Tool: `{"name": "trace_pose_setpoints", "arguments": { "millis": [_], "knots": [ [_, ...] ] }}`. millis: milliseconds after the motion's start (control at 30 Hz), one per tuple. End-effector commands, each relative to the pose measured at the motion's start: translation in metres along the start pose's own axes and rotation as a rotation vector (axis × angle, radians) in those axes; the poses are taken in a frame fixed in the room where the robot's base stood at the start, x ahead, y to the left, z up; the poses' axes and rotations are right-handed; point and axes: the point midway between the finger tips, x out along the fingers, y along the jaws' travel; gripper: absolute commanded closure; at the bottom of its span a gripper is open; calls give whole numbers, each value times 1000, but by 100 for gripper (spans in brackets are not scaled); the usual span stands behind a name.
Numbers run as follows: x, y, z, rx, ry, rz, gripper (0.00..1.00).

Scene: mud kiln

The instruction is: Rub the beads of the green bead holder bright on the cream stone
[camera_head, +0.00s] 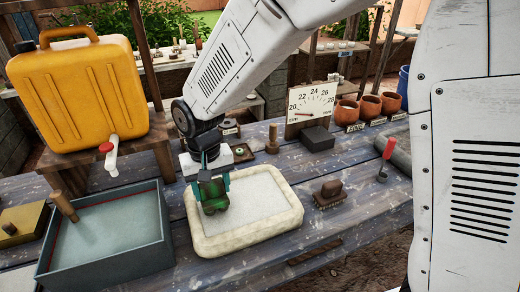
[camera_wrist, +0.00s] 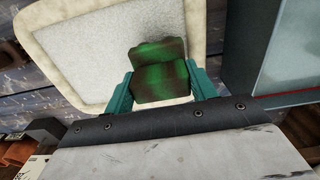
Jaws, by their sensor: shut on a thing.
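My gripper (camera_head: 212,190) is shut on the green bead holder (camera_head: 213,197), a dark green block with brownish patches. In the wrist view the holder (camera_wrist: 160,72) sits between the two teal fingers. The cream stone (camera_head: 250,237) is a pale rounded slab with a grey speckled, recessed top (camera_head: 255,198). The holder is over the left part of this top, near its left rim. I cannot tell whether it touches the surface. The beads are hidden on the holder's underside. The stone also shows in the wrist view (camera_wrist: 65,45) around the holder.
A grey water tray (camera_head: 110,240) with a wooden-handled tool stands left of the stone. A yellow jug (camera_head: 80,90) with a tap stands behind it. A brown stamp-like block (camera_head: 330,195) lies right of the stone.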

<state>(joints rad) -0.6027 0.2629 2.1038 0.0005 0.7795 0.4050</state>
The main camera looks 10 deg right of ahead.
Motion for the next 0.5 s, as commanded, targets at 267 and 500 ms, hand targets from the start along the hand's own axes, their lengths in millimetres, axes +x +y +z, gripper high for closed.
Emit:
{"name": "trace_pose_setpoints", "arguments": {
  "millis": [267, 500],
  "knots": [
    [-45, 3, -2, 5, 7, -3, 72],
    [-70, 8, -2, 12, 6, -2, 72]
  ]
}}
